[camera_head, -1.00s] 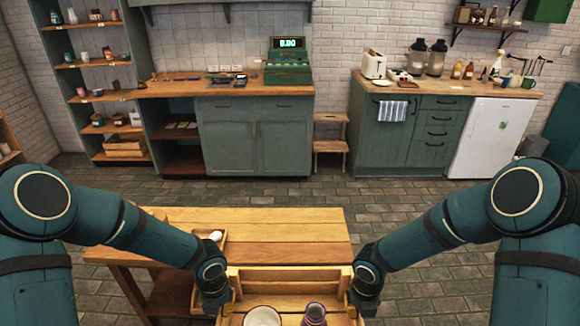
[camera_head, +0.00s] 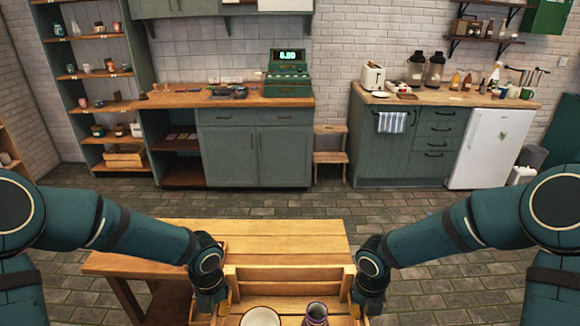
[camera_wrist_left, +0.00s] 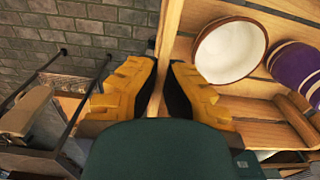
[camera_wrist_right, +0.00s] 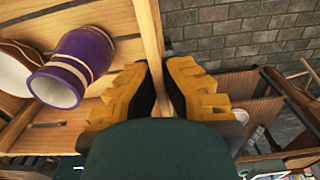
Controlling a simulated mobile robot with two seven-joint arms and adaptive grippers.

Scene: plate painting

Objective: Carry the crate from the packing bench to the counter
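The wooden crate (camera_head: 287,273) is at the bottom middle of the head view, at the near side of the wooden packing bench (camera_head: 270,236). It holds a white bowl (camera_wrist_left: 230,52) with a brown rim and a purple banded vase (camera_wrist_right: 83,55). My left gripper (camera_wrist_left: 163,95) has its fingers on either side of the crate's left wall. My right gripper (camera_wrist_right: 160,95) does the same on the right wall. Both look closed on the walls. The crate's underside is hidden, so I cannot tell whether it touches the bench.
A counter (camera_head: 220,100) with a green till (camera_head: 288,75) stands at the back left. Another counter (camera_head: 440,97) with a toaster (camera_head: 373,77) stands at the back right, beside a white fridge (camera_head: 490,148). A step stool (camera_head: 330,157) stands between them. The paved floor (camera_head: 300,202) before them is clear.

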